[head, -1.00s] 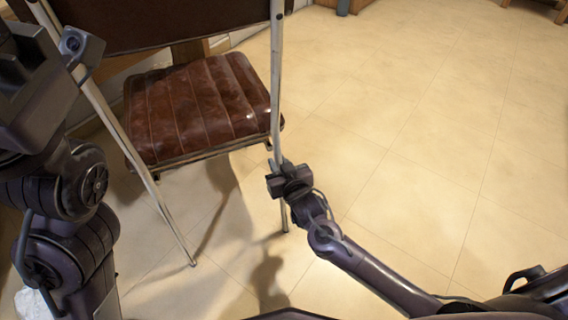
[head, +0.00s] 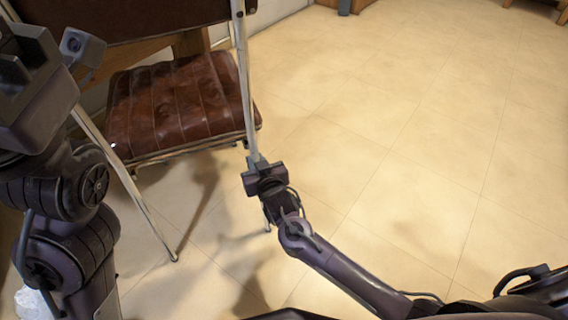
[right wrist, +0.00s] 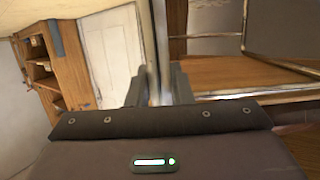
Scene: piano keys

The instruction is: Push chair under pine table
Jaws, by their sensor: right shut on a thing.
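The chair has a brown padded seat (head: 175,105), a dark backrest (head: 110,18) and pale metal legs. It stands upright on the floor at the upper left of the head view. My right gripper (head: 260,168) is shut on the chair's right rear upright (head: 243,90), below seat height. In the right wrist view the upright (right wrist: 158,45) runs between the two fingers (right wrist: 158,92). My left arm is at the left edge of the head view, in front of the chair's left leg, and its gripper's jaws (head: 20,75) are not clear. The pine table cannot be made out with certainty.
Bare tiled floor (head: 400,130) fills the middle and right of the head view. A wooden furniture piece (head: 190,45) is behind the chair. The right wrist view shows wooden shelves (right wrist: 45,75) and a white door panel (right wrist: 112,50).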

